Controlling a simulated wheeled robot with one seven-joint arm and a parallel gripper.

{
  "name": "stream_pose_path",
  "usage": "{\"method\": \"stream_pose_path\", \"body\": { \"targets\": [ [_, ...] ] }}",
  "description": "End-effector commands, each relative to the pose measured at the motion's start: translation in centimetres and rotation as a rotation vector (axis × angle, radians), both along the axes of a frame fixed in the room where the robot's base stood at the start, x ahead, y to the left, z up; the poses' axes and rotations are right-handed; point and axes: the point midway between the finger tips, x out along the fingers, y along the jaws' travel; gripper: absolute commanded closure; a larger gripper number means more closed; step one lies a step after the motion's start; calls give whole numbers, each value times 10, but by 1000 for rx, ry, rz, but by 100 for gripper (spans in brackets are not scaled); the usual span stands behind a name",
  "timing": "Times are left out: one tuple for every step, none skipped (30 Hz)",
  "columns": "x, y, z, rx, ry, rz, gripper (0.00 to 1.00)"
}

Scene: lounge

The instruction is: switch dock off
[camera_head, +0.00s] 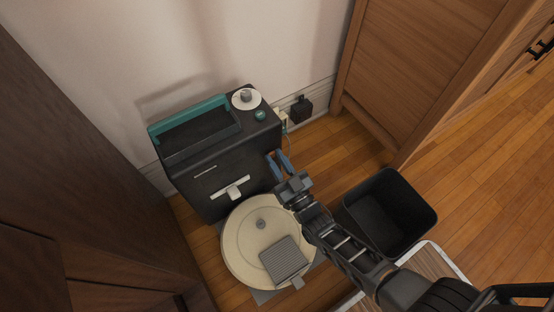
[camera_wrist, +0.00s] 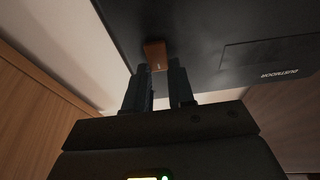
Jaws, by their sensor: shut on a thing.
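The dock (camera_head: 228,180) is a black box against the wall. Its dark face, with upside-down lettering, fills the top right of the wrist view (camera_wrist: 225,60). A small orange-brown switch (camera_wrist: 155,54) sticks out from that face; in the head view I cannot make it out. My gripper (camera_head: 277,156) is at the dock's lower right side. In the wrist view its two dark fingers (camera_wrist: 157,82) reach up to the switch, one on each side, and are shut on it. The fingertips partly hide its edges. I cannot tell the switch's position.
A round cream robot vacuum (camera_head: 240,240) sits in front of the dock. A teal-rimmed bin (camera_head: 190,125) and a white dial (camera_head: 246,99) are on top. A plug adapter (camera_head: 301,109) is on the wall. A black open bin (camera_head: 428,215) and a wooden cabinet (camera_head: 420,60) stand to the right.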

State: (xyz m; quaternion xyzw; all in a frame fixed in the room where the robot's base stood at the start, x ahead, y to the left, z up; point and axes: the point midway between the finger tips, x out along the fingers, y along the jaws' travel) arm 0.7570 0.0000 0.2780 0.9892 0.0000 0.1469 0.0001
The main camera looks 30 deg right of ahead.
Motion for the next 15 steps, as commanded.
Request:
{"method": "stream_pose_path", "body": {
  "targets": [
    [0,0,-1,0,1,0,100],
    [0,0,-1,0,1,0,100],
    [0,0,-1,0,2,0,73],
    [0,0,-1,0,2,0,70],
    [0,0,-1,0,1,0,67],
    [0,0,0,0,1,0,63],
    [0,0,0,0,1,0,60],
    [0,0,0,0,1,0,57],
    [0,0,0,0,1,0,54],
    [0,0,0,0,1,0,51],
    [0,0,0,0,1,0,51],
    [0,0,0,0,1,0,51],
    [0,0,0,0,1,0,51],
    [0,0,0,0,1,0,51],
    [0,0,0,0,1,0,51]
  ]
}}
